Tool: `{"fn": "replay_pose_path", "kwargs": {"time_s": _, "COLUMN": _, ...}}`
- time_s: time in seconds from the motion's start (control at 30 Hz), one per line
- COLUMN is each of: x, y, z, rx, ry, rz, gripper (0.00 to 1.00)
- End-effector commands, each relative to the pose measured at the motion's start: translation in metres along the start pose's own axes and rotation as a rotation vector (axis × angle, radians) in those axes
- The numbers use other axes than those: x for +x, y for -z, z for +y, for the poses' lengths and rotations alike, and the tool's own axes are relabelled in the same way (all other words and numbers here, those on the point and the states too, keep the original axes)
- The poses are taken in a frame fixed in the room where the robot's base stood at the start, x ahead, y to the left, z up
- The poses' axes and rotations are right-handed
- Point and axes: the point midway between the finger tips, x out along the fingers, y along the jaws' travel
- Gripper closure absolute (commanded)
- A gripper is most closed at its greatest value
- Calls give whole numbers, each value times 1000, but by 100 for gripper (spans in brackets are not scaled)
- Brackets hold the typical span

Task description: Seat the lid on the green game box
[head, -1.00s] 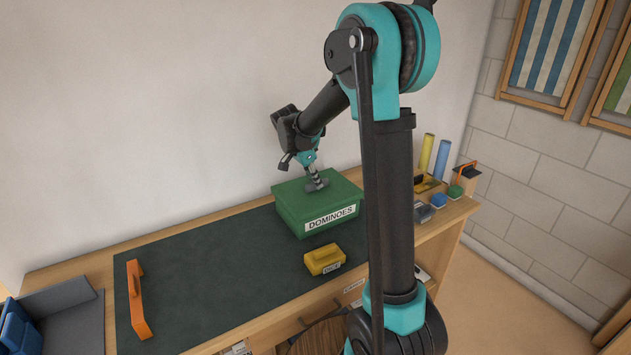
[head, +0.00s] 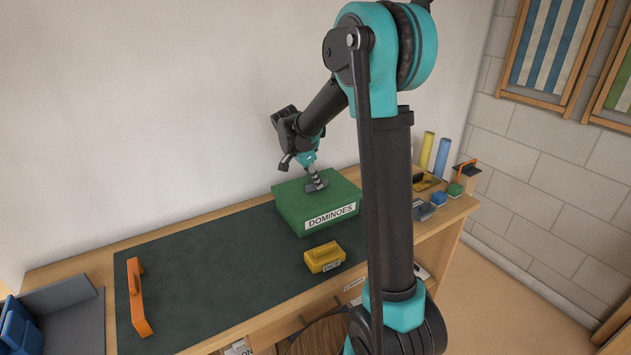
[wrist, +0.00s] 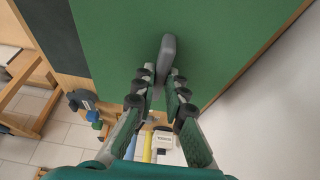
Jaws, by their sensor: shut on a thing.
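The green game box (head: 305,228), labelled DOMINOES, stands on the dark mat toward the right part of the bench. Its green lid (head: 340,184) lies over the box top, looking level; I cannot tell whether a thin gap is left under its edges. My gripper (head: 317,183) points down at the middle of the lid. In the wrist view the lid (wrist: 220,40) fills most of the picture, and my gripper (wrist: 160,88) is shut on its grey handle (wrist: 167,50). The far sides of the box are hidden.
An orange handle (head: 137,300) lies at the mat's left. Small items and rolled tubes (head: 442,158) stand at the bench's right end. The mat's middle (head: 215,270) is clear.

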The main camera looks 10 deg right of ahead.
Motion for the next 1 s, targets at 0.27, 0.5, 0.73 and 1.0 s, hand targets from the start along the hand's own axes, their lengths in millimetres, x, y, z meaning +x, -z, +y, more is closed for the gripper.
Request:
{"fn": "replay_pose_path", "kwargs": {"time_s": 0.27, "x": 1, "y": 0, "z": 0, "rx": 0, "ry": 0, "rz": 0, "gripper": 100}}
{"fn": "replay_pose_path", "kwargs": {"time_s": 0.5, "x": 4, "y": -2, "z": 0, "rx": 0, "ry": 0, "rz": 0, "gripper": 100}}
{"fn": "replay_pose_path", "kwargs": {"time_s": 0.73, "x": 5, "y": -2, "z": 0, "rx": 0, "ry": 0, "rz": 0, "gripper": 100}}
{"fn": "replay_pose_path", "kwargs": {"time_s": 1.0, "x": 5, "y": -2, "z": 0, "rx": 0, "ry": 0, "rz": 0, "gripper": 76}}
